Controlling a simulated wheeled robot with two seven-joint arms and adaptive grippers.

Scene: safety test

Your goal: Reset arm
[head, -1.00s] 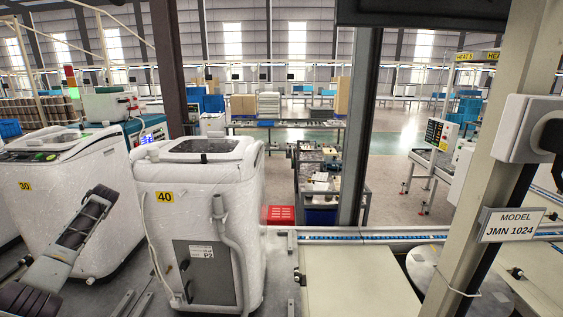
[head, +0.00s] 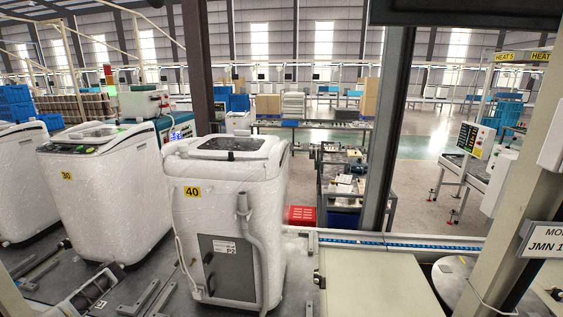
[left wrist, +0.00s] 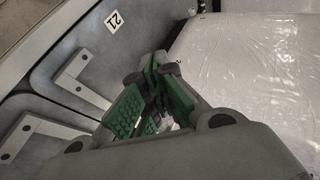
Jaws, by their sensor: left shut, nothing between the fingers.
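My left gripper (left wrist: 158,92) shows in the left wrist view with its green-padded fingers closed together and nothing between them. Its tips point toward the gap between a grey metal surface with a "21" tag on the left and a white plastic-wrapped body on the right. In the head view my left arm is low at the bottom left, in front of the wrapped washing machines; the gripper's fingers are too small to make out there. My right arm and gripper are in neither view.
Washing machine number 40 (head: 224,222) stands nearest, wrapped in clear film, with machine number 30 (head: 107,190) to its left. A conveyor (head: 400,241) runs at right, with a dark post (head: 385,130) and a beige post (head: 530,200) beside it. A red crate (head: 301,215) lies behind.

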